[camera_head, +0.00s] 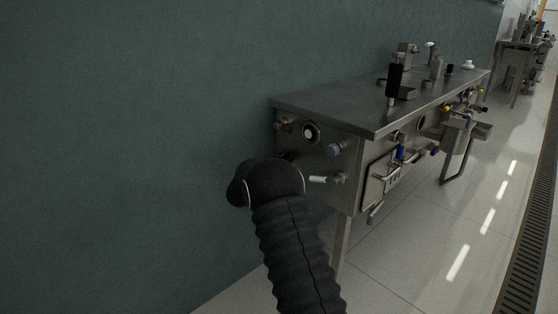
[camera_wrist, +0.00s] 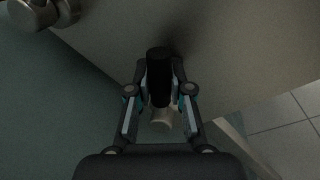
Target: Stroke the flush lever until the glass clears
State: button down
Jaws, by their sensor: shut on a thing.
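In the wrist view a black cylindrical lever grip (camera_wrist: 158,78), taken to be the flush lever, stands out from the steel panel. A pale metal stub (camera_wrist: 161,120) shows at its lower end. My gripper (camera_wrist: 160,90) is shut on this grip, with one finger on each side. In the head view my dark arm covers the gripper and the lever. A round sight glass (camera_head: 310,132) with a pale ring and dark centre sits on the near end panel of the steel bench (camera_head: 330,105). Whether its glass is clear or clouded is too small to tell.
A metal knob (camera_wrist: 38,12) is at the wrist view's top left. The end panel also carries a blue-grey knob (camera_head: 334,149) and a white-handled fitting (camera_head: 318,179), close to my arm. A green wall (camera_head: 130,130) stands left; open tiled floor (camera_head: 440,240) lies right.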

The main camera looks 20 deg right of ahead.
jog(key=shift+r, duration=0.15)
jog(key=c, duration=1)
grip_release()
jog(key=shift+d, duration=0.15)
jog(key=shift+c, duration=0.2)
jog(key=v, duration=1.2)
jog(key=shift+w, duration=0.1)
jog(key=shift+f, duration=0.25)
